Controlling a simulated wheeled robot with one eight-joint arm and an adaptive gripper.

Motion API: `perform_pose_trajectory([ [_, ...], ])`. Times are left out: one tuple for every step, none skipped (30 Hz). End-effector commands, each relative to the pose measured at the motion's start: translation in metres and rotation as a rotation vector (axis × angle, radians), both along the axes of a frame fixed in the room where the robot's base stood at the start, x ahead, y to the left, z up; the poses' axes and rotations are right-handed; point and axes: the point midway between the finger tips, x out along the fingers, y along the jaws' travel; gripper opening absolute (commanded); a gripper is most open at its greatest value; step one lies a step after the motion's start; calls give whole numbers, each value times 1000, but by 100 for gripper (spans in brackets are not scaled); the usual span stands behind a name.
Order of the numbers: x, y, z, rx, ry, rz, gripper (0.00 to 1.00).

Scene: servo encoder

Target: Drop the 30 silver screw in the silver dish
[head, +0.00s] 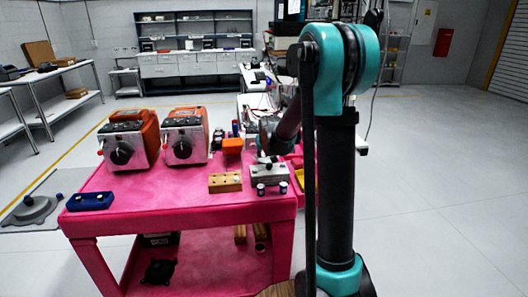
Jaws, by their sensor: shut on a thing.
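My gripper (266,152) is small and partly hidden in the head view, at the end of my arm over the right part of the pink table (130,208). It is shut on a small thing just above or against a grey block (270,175). The thing is too small to identify, and I cannot tell whether it is the silver screw. I cannot make out a silver dish for certain on the table.
Two orange and grey boxes with black knobs (122,150) (184,146) stand at the table's back left. A blue holder (90,200) lies front left. A wooden block (225,182) sits left of the grey block. The table's front middle is clear.

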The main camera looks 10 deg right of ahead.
Motion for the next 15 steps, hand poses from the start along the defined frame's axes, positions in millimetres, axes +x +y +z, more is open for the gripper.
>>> perform_pose_trajectory([
  [0,0,-1,0,0,0,0],
  [0,0,-1,0,0,0,0],
  [0,0,-1,0,0,0,0],
  [0,0,-1,0,0,0,0],
  [0,0,-1,0,0,0,0],
  [0,0,-1,0,0,0,0],
  [0,0,-1,0,0,0,0],
  [0,0,-1,0,0,0,0],
  [0,0,-1,0,0,0,0],
  [0,0,-1,0,0,0,21],
  [0,0,-1,0,0,0,25],
  [0,0,-1,0,0,0,30],
  [0,0,-1,0,0,0,34],
  [0,0,-1,0,0,0,38],
  [0,0,-1,0,0,0,42],
])
